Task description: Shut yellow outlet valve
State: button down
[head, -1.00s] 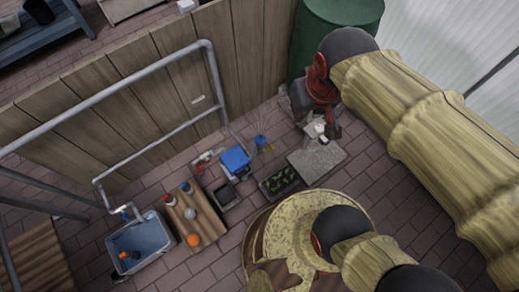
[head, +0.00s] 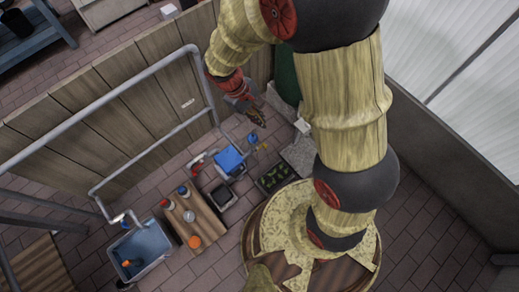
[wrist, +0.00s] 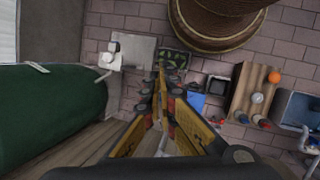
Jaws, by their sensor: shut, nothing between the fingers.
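A small yellow piece (head: 263,147), which may be the yellow outlet valve, shows near the floor in the head view, beside a small blue part (head: 252,138) and right of a blue-topped box (head: 230,158). It is too small to tell the handle's position. My gripper (head: 259,118) is above and just behind it in the picture, apart from it, near the wooden fence. In the wrist view my gripper (wrist: 160,72) has its fingers together and empty, pointing toward the floor. I cannot make out the yellow piece there; the fingers cover the middle.
A wooden table (head: 197,218) with several bottles and a blue basin (head: 140,250) stand at lower left. A metal pipe rail (head: 120,157) runs along the fence (head: 110,100). A planter (head: 274,178) lies near my base. A green tank (wrist: 50,110) fills the wrist view's left.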

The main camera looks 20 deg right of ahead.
jog(key=w+a+f+n+t+h+p, duration=0.1)
jog(key=w+a+f+n+t+h, duration=0.45)
jog(key=f, duration=1.75)
jog(key=w+d+f+n+y+p, duration=0.15)
jog(key=f+n, duration=0.95)
jog(key=f, duration=1.3)
jog(key=w+d+f+y+b, duration=0.1)
jog(key=w+d+f+b, duration=0.4)
jog(key=d+f, duration=0.3)
jog(key=shift+f+b, duration=0.45)
jog(key=shift+f, duration=0.35)
jog(key=shift+w+d+r, duration=0.1)
jog(key=shift+g+y+p, duration=0.35)
jog(key=shift+y+p, duration=0.15)
